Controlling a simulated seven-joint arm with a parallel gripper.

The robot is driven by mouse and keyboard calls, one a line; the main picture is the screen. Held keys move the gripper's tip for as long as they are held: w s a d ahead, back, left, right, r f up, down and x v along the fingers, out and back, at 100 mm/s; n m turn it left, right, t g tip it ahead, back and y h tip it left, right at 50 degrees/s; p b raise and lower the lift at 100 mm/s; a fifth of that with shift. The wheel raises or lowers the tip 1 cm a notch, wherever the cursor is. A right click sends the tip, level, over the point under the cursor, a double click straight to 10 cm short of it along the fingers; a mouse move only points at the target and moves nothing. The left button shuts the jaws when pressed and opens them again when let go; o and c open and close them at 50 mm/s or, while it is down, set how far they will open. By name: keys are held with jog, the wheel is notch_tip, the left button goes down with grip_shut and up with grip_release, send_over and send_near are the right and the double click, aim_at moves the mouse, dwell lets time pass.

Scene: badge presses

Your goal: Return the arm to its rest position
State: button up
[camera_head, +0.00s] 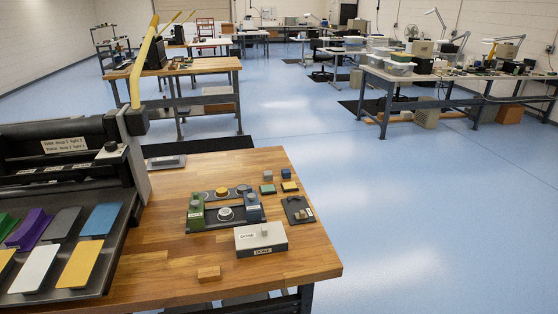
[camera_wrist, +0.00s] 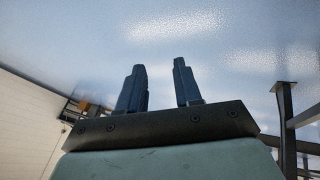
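My gripper (camera_wrist: 159,66) shows only in the wrist view. Its two dark blue fingers stand apart with nothing between them, so it is open and empty. Behind the fingers are the blue floor, part of a pale wall and dark table legs at the right. No badge press is near the fingers in that view. In the head view neither my arm nor my gripper shows. There the wooden workbench (camera_head: 285,207) carries a black base with a green press (camera_head: 196,212) and a blue press (camera_head: 254,207). A grey box labelled DONE (camera_head: 261,240) sits in front of them.
A large dark machine (camera_head: 60,150) with a yellow lever (camera_head: 146,55) stands at the left, above a rack of coloured plates (camera_head: 81,264). Small blocks, a dark pad (camera_head: 298,210) and a wooden block (camera_head: 209,273) lie on the bench. Open floor (camera_head: 430,200) lies to the right.

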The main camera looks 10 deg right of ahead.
jog(key=s+a+f+g+y, duration=0.1)
jog(key=s+a+g+y, duration=0.15)
jog(key=a, duration=1.05)
jog(key=s+a+f+g+y, duration=0.15)
jog(key=s+a, duration=0.25)
jog(key=a, duration=0.8)
jog(key=s+a+r+g, duration=0.3)
jog(key=s+a, duration=0.5)
jog(key=s+a+r+n+g+y, duration=0.1)
jog(key=s+a+r+g, duration=0.2)
jog(key=s+a, duration=0.6)
jog(key=shift+a+n+g, duration=0.2)
jog(key=shift+n+g, duration=0.1)
jog(key=shift+g, duration=0.2)
